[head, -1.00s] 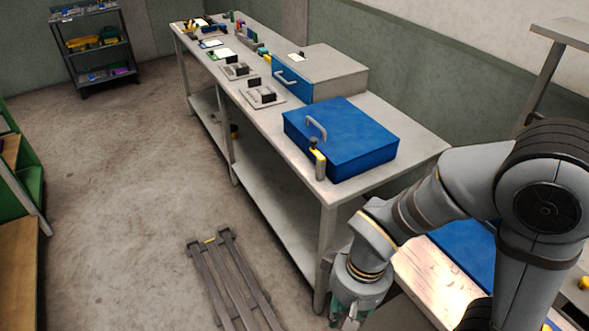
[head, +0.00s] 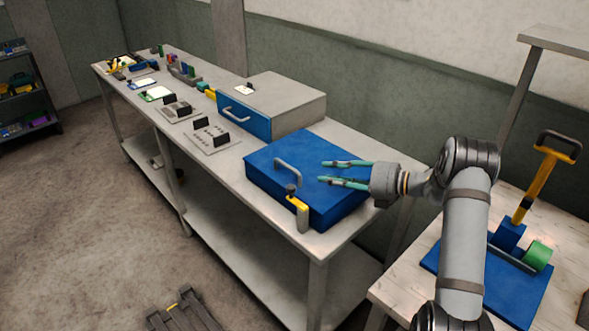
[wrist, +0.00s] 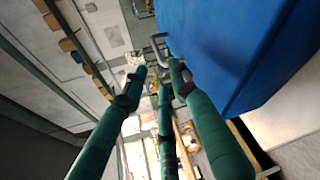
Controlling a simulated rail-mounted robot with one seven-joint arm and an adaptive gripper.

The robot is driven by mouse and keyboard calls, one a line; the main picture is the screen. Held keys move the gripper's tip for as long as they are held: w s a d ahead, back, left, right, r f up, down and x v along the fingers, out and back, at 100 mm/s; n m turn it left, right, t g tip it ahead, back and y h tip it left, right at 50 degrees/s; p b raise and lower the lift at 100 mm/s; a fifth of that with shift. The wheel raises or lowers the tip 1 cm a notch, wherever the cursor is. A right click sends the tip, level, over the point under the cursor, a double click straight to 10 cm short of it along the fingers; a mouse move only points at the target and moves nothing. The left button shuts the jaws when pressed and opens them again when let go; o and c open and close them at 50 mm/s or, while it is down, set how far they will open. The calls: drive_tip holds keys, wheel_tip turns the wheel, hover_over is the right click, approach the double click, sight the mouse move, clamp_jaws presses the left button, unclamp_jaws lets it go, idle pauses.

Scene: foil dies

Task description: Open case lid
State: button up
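The blue case (head: 265,165) sits closed on the long grey bench in the head view. A grey handle (head: 288,172) stands on its lid, and a yellow latch with a dark knob (head: 300,208) is at its front corner. My gripper (head: 321,171) appears over the right part of the lid, its green fingers spread and pointing left toward the handle with a gap between. It looks empty. In the wrist view the green fingers (wrist: 157,74) are apart, with the blue case (wrist: 225,45) at upper right and the handle (wrist: 160,45) just beyond the tips.
A grey cabinet with a blue drawer front (head: 243,115) stands behind the case. Grey plates with small black parts (head: 212,135) lie to the left on the bench (head: 345,238). A wooden table (head: 400,295) at right holds a blue board (head: 510,290) and a yellow-handled tool (head: 540,185).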

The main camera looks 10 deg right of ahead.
sight(301, 171)
drive_tip(key=p+x, duration=0.2)
drive_tip(key=x, duration=0.7)
drive_tip(key=shift+w+a, duration=0.1)
drive_tip(key=shift+a, duration=0.25)
drive_tip(key=shift+c, duration=1.4)
drive_tip(key=c, duration=0.4)
clamp_jaws()
drive_tip(key=shift+d+r, duration=0.1)
drive_tip(key=shift+d, duration=0.1)
